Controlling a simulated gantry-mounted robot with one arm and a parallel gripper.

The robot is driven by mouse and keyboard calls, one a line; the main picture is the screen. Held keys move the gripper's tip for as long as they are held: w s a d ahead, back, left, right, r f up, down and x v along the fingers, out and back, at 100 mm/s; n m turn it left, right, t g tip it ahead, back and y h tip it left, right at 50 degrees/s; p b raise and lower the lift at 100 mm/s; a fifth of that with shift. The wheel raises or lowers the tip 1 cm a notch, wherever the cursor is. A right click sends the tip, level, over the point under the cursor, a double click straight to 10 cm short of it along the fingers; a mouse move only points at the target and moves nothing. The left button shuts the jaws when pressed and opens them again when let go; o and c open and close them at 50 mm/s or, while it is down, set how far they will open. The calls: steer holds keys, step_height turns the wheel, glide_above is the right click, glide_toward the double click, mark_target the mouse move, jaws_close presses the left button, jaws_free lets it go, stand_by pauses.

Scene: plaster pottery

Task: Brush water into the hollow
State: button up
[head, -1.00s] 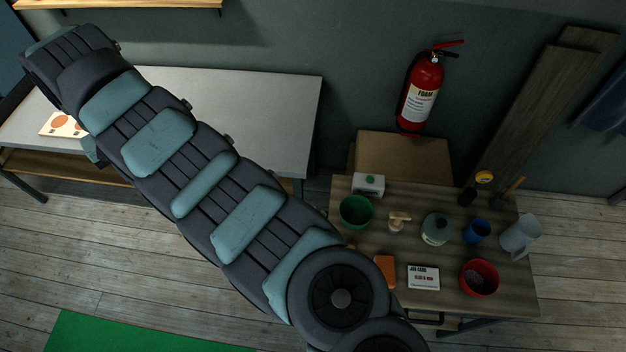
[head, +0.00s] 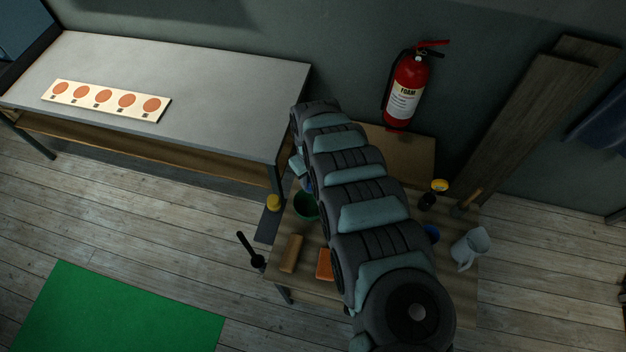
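My arm reaches from the bottom right over the small wooden table in the head view. Its far end bends down behind its own links near a green bowl (head: 306,207). My gripper is hidden there, so what it holds cannot be seen. The green bowl stands at the table's left and is partly covered by my arm. A bit of something blue (head: 308,185) shows just above it, too small to name. I cannot make out a brush or the hollow. A blue cup (head: 431,233) is partly hidden at the arm's right, and a grey pitcher (head: 468,249) stands beyond it.
A tan block (head: 291,253) and an orange block (head: 325,264) lie on the table's front part. A black-handled tool (head: 256,261) and a yellow item (head: 273,203) are at its left edge. A pale board with orange discs (head: 103,99) lies on the grey bench (head: 210,75). A red extinguisher (head: 407,88) hangs behind.

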mark_target(310, 187)
steer(key=shift+s+a+f+n, duration=0.2)
steer(key=shift+s+f+n, duration=0.2)
steer(key=shift+s+f, duration=0.3)
steer(key=shift+a+f, duration=0.1)
steer(key=shift+f, duration=0.5)
step_height(310, 187, down, 12)
steer(key=b, duration=0.9)
steer(key=shift+f+b, duration=0.2)
steer(key=shift+b, duration=0.2)
steer(key=shift+r, duration=0.1)
steer(key=shift+r+p, duration=4.5)
steer(key=shift+r, duration=0.8)
steer(key=shift+r+p, duration=1.65)
steer(key=shift+r, duration=0.35)
